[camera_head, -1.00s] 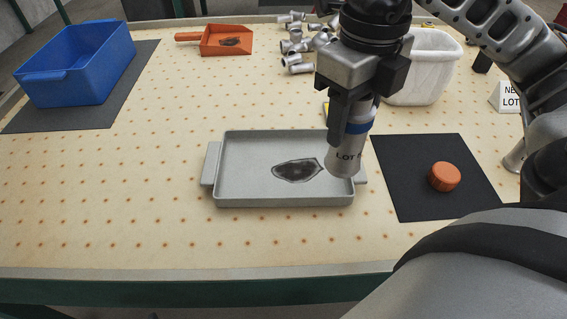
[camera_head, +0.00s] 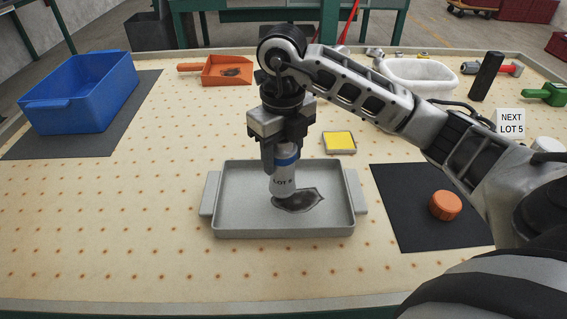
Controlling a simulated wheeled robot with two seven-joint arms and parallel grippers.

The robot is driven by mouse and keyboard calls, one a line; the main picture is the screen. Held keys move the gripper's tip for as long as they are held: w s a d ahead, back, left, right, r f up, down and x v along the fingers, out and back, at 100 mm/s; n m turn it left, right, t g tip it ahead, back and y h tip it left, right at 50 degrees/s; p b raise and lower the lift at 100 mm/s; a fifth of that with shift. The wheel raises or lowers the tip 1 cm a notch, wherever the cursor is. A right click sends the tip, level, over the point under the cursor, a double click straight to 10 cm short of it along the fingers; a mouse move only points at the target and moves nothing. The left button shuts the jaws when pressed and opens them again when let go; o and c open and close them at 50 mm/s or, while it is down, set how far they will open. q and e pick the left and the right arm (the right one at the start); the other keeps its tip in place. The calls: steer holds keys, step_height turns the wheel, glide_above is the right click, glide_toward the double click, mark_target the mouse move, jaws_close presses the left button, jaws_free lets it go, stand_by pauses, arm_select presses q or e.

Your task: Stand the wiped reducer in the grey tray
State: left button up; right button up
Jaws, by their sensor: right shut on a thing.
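My right gripper (camera_head: 285,152) is shut on the reducer (camera_head: 283,181), a light metal piece with a blue band and "LOT" lettering. The reducer hangs upright over the inside of the grey tray (camera_head: 230,227). Its lower end is beside the left end of a dark patch (camera_head: 303,200) on the tray floor. I cannot tell whether it touches the floor. My left gripper is not in view.
A blue bin (camera_head: 82,98) stands at the left and an orange scoop (camera_head: 228,71) at the back. A yellow pad (camera_head: 339,141) lies behind the tray. An orange cap (camera_head: 445,205) sits on the black mat (camera_head: 400,227) at the right. A white tub (camera_head: 420,76) is partly behind my arm.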

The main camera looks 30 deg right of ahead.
steer(key=shift+f, duration=1.45)
steer(key=o, duration=1.5)
steer(key=shift+s, duration=0.1)
step_height(320, 180, up, 12)
steer(key=shift+r+p, duration=0.25)
steer(key=shift+p, duration=0.8)
steer(key=shift+f, duration=0.1)
